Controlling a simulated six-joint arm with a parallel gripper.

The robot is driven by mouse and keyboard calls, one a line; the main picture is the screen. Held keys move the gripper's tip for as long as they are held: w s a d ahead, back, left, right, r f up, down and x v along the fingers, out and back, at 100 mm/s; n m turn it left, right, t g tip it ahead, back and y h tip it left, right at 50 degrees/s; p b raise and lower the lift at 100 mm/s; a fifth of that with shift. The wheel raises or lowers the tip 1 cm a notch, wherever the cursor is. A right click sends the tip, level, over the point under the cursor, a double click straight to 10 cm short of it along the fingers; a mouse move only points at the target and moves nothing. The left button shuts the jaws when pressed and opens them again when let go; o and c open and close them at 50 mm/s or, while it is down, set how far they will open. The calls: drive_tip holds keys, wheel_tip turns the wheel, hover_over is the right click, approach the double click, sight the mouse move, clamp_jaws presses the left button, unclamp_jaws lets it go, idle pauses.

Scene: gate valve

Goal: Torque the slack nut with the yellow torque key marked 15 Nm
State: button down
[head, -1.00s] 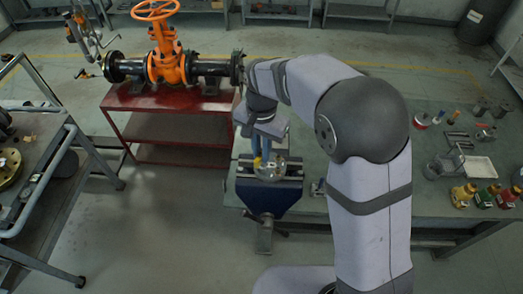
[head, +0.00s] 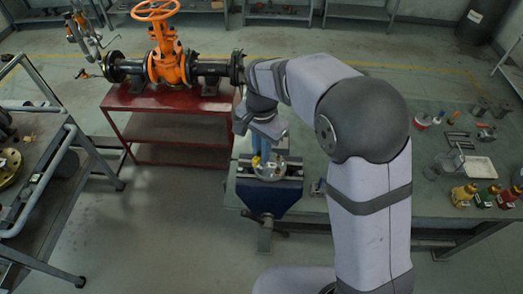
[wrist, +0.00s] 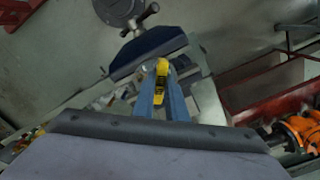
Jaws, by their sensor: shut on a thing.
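My gripper (head: 262,158) has blue fingers and points down over the vise. It is shut on the yellow torque key (head: 256,162), which also shows between the fingers in the wrist view (wrist: 161,80). Dark markings on the key are too small to read. A round, shiny metal flange part (head: 271,169) sits at the blue vise (head: 270,196), just below and beside the key. The slack nut cannot be made out. The key's lower end is at the flange, but I cannot tell whether it is seated on a nut.
The green bench (head: 310,205) carries small tools, a white tray (head: 478,170) and yellow, green and red items at the right. An orange valve (head: 168,65) stands on a red table (head: 170,97) behind left. A grey cart (head: 60,130) is at the left.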

drive_tip(key=shift+m, duration=0.6)
drive_tip(key=shift+n, duration=0.3)
drive_tip(key=shift+r, duration=0.1)
drive_tip(key=shift+r, duration=2.1)
